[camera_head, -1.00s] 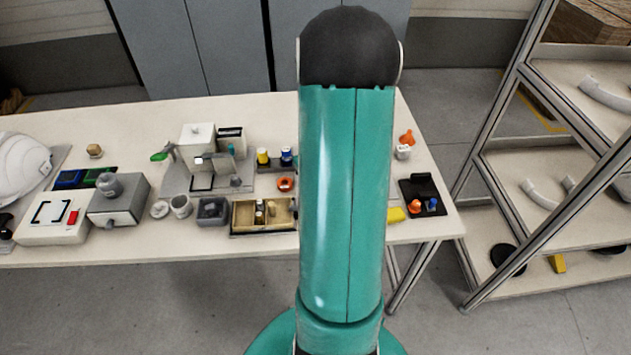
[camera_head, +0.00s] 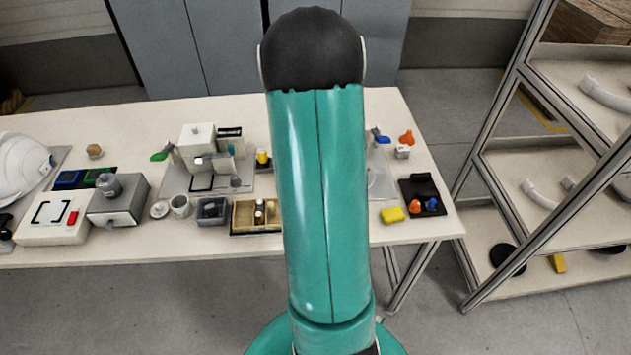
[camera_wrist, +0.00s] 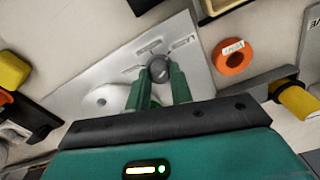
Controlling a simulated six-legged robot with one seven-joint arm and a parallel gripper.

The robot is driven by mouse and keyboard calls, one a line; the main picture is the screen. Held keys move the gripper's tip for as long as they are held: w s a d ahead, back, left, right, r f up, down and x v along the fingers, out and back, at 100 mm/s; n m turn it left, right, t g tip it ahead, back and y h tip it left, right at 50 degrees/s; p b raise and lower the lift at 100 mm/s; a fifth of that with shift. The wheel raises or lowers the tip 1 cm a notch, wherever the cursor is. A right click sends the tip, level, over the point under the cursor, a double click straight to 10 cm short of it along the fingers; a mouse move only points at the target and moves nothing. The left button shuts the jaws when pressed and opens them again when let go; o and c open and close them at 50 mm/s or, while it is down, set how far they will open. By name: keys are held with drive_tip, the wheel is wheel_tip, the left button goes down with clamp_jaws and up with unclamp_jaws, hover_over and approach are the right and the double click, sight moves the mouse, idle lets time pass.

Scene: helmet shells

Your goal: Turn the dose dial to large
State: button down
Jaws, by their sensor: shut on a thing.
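The dose dial (camera_wrist: 159,69) is a small dark grey round knob with a light mark on top. It stands on a pale grey plate (camera_wrist: 75,92) with printed lines and labels, one of them beside the dial on the right. The lettering is too small to read surely, so the setting cannot be told. My gripper (camera_wrist: 159,84) has its green fingers on both sides of the dial, shut on it. In the head view the right part of a pale plate (camera_head: 382,182) shows beside my arm; the dial and gripper are hidden behind the arm.
Near the dial are an orange ring (camera_wrist: 232,57), a yellow-capped bottle (camera_wrist: 297,99) in a dark rack and a yellow block (camera_wrist: 12,68). In the head view, a black tray (camera_head: 421,191) stands at right and a divided box (camera_head: 242,231) left of my arm.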

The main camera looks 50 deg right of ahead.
idle(0.3)
drive_tip(key=c, duration=1.2)
unclamp_jaws()
drive_tip(key=shift+c, duration=0.2)
drive_tip(key=shift+r, duration=0.1)
wheel_tip(320, 180, up, 14)
drive_tip(key=shift+f, duration=0.2)
